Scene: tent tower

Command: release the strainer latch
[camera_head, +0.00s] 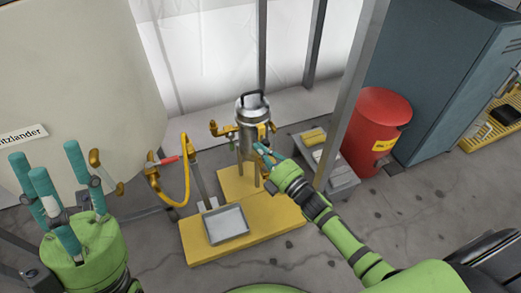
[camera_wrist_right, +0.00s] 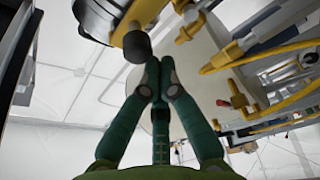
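The strainer (camera_head: 252,112) is an upright steel cylinder with a black handle on its lid. It stands over a yellow platform in the middle of the head view. A yellow latch part (camera_head: 262,131) shows on its front side. My right gripper (camera_head: 263,150) is at the strainer's front, just below that part. In the right wrist view its teal fingers (camera_wrist_right: 158,68) come together at the tips, close under a dark round knob (camera_wrist_right: 137,45) beside a yellow bracket (camera_wrist_right: 143,14). I cannot tell whether they touch the knob. My left gripper (camera_head: 46,168) is open and empty at far left.
A grey tray (camera_head: 226,225) lies on the yellow platform (camera_head: 270,228). A yellow hose (camera_head: 170,200) and a large cream tank (camera_head: 80,80) are on the left. A metal post (camera_head: 352,95), a grey cart (camera_head: 340,178) and a red drum (camera_head: 378,125) stand right of the strainer.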

